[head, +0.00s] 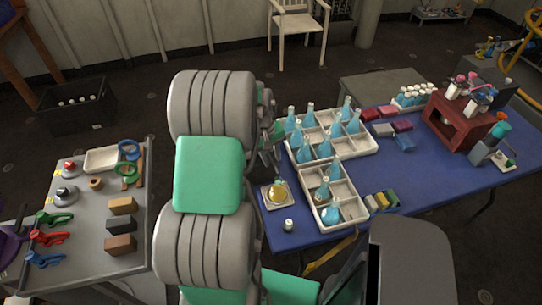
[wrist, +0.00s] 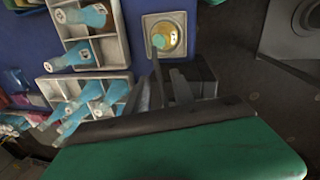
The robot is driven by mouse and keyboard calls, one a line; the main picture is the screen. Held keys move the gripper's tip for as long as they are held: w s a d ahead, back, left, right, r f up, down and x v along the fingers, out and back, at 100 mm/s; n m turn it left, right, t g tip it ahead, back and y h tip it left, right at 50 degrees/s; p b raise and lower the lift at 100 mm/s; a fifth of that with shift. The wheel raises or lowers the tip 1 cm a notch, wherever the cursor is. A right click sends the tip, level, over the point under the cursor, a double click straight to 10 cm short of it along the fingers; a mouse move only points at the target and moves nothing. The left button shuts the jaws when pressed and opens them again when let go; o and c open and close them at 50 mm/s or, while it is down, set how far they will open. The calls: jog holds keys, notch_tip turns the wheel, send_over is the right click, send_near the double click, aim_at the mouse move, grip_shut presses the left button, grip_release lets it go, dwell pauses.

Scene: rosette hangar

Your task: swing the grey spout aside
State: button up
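I cannot make out a grey spout for certain in either view. A grey stand with a teal top (head: 487,149) is at the right end of the blue-covered table, but its details are too small to tell. My gripper's fingers (wrist: 167,62) show in the wrist view, a little apart with nothing clearly held between them. The same flask (head: 277,193) stands at the table's near left edge in the head view.
White divided trays (head: 365,141) hold several blue flasks. A dark red rack (head: 452,128) stands at the right. A small grey cylinder (head: 288,226) is near the front edge. A grey bench (head: 78,225) with tools is at the left.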

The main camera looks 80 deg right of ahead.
grip_shut()
jog(key=shift+r, duration=0.1)
dwell(1.2)
